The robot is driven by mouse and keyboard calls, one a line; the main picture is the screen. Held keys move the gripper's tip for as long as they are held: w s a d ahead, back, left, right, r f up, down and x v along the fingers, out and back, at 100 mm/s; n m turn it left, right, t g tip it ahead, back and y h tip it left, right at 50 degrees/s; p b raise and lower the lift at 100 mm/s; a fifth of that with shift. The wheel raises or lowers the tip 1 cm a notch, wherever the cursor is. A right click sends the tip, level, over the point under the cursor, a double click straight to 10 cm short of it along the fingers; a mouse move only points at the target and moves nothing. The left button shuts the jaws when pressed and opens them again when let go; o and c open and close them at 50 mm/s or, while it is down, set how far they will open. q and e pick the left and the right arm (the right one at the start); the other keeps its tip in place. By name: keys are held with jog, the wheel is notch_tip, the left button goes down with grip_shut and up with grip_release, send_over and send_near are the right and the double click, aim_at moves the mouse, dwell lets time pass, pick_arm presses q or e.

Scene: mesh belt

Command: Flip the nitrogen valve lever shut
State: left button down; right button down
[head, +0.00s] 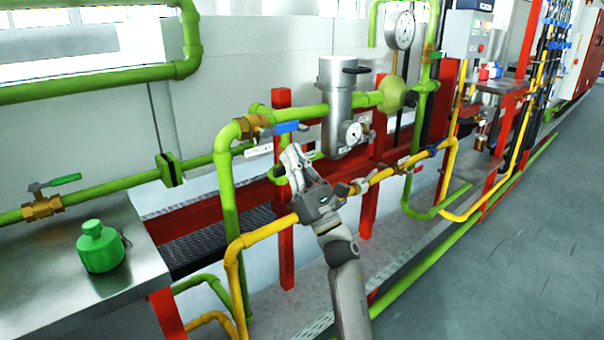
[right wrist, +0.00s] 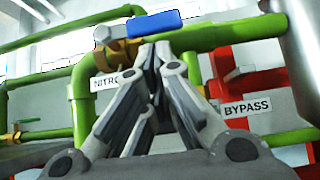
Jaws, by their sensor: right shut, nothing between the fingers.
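The nitrogen valve is a brass body (head: 254,126) on the green pipe, with a blue lever (head: 288,127) pointing right, roughly along the pipe. In the right wrist view the blue lever (right wrist: 155,24) lies across the top, above the brass body (right wrist: 122,52). A white label reading "NITRO" (right wrist: 106,80) is partly covered by my fingers. My right gripper (head: 292,152) is shut and empty, just below the lever. In the right wrist view its fingertips (right wrist: 158,52) appear just under the lever; I cannot tell whether they touch. My left gripper is out of view.
A "BYPASS" label (right wrist: 247,107) is on the right. A metal canister (head: 338,85) with a gauge (head: 351,133) stands right of the lever. A yellow pipe (head: 268,230) runs below. A green bottle (head: 100,247) stands on the left metal table. The floor at right is clear.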

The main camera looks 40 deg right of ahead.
jog(key=shift+w+r+h, duration=0.3)
jog(key=shift+w+r, duration=0.5)
jog(key=shift+w, duration=0.05)
jog(key=shift+r+n+y+b, duration=0.1)
jog(key=shift+n+y+b, duration=0.25)
jog(key=shift+n+y, duration=0.3)
